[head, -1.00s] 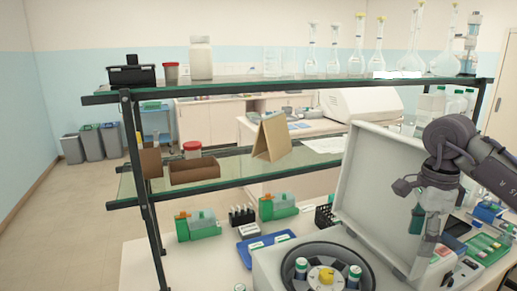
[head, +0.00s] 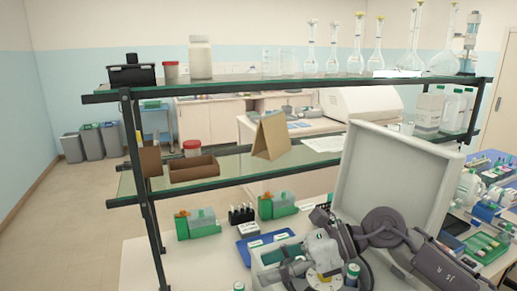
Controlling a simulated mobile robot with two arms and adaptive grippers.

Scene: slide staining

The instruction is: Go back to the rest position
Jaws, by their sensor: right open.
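My right gripper (head: 322,274) is open and reaches in from the right, over the round rotor of the open centrifuge (head: 262,272). The gripper and wrist hide much of the rotor. A white tube with a green cap (head: 352,274) stands in the rotor beside the gripper. The yellow rotor hub is largely covered. I cannot tell whether the fingertips touch anything. My left gripper is not in view.
The raised centrifuge lid (head: 385,165) stands behind my right arm. A glass shelf rack (head: 225,92) with flasks and bottles spans the bench. More racks crowd the right side.

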